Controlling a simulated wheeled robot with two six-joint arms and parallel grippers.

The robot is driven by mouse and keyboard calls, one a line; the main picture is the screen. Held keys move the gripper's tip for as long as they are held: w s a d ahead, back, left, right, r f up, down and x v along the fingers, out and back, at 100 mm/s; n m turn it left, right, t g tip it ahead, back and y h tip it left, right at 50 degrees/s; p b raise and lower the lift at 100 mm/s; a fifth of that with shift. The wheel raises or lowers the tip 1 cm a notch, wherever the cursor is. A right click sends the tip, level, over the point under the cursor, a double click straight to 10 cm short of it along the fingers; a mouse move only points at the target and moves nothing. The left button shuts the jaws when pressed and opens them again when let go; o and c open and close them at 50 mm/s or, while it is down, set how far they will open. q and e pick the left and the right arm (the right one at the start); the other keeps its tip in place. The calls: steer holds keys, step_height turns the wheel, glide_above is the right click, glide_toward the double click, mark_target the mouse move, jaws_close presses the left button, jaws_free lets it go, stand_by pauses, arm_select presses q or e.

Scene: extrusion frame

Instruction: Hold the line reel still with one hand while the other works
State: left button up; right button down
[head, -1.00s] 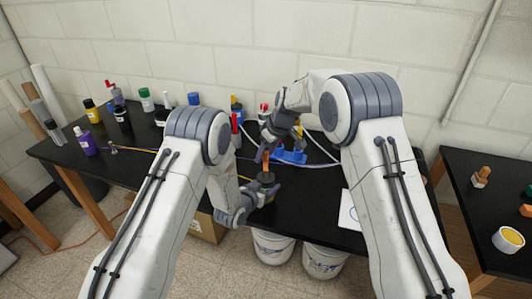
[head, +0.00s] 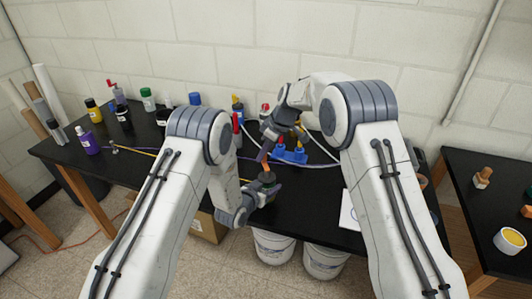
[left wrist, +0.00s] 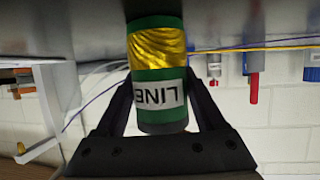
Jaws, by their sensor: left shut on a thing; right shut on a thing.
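The line reel (left wrist: 156,48), green with a gold band and an upside-down "LINE" label, sits between the fingers of my left gripper (left wrist: 160,108) in the left wrist view. In the head view my left gripper (head: 264,189) is shut on the reel (head: 267,178) near the table's front edge. My right gripper (head: 265,156) points down just above the reel, shut on a small orange piece (head: 266,166) at its top. The fingers hide part of this piece, and I cannot tell whether it is joined to the reel.
A blue holder (head: 290,156) stands behind the reel on the black table (head: 310,205). Bottles, including a purple one (head: 88,143), stand at the left and back. A yellow line (head: 138,152) runs across the left side. White buckets (head: 272,247) stand below the front edge.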

steer(key=shift+s+a+n+g, duration=0.1)
steer(key=shift+a+n+g, duration=0.15)
steer(key=shift+n, duration=0.5)
steer(key=shift+s+a+n+g, duration=0.2)
steer(key=shift+n+g, duration=0.1)
steer(key=shift+n, duration=0.4)
steer(key=shift+s+a+n+g, duration=0.1)
steer(key=shift+a+n+g, duration=0.15)
steer(key=shift+n, duration=0.5)
steer(key=shift+y, duration=0.3)
steer(key=c, duration=0.7)
jaws_free()
steer(key=v, duration=1.2)
